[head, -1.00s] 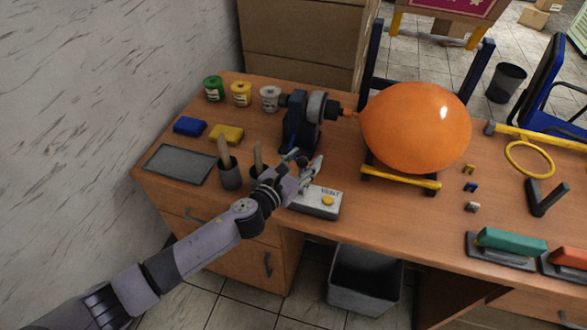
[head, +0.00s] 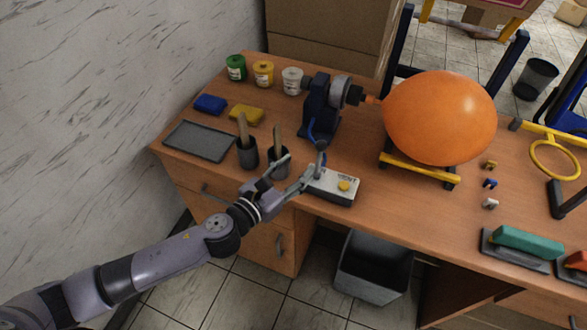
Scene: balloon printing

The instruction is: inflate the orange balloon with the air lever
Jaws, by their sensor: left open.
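The orange balloon (head: 440,117) is large and round, with its neck on the nozzle of the dark blue inflating machine (head: 322,105). It sits just above a yellow-and-black cradle (head: 420,171). A pale control box (head: 333,184) with a yellow button (head: 344,185) stands at the desk's front edge. The air lever (head: 320,158) rises from its left end with a grey knob on top. My left gripper (head: 296,168) is open and empty, with its fingertips just left of the lever. My right gripper is not in view.
Two dark cups with wooden handles (head: 248,152) stand left of my left gripper. Paint pots (head: 263,74), blue and yellow sponges (head: 246,114) and a grey tray (head: 200,141) lie behind them. A green-handled stamp (head: 526,243) is at right. A bin (head: 373,264) stands below.

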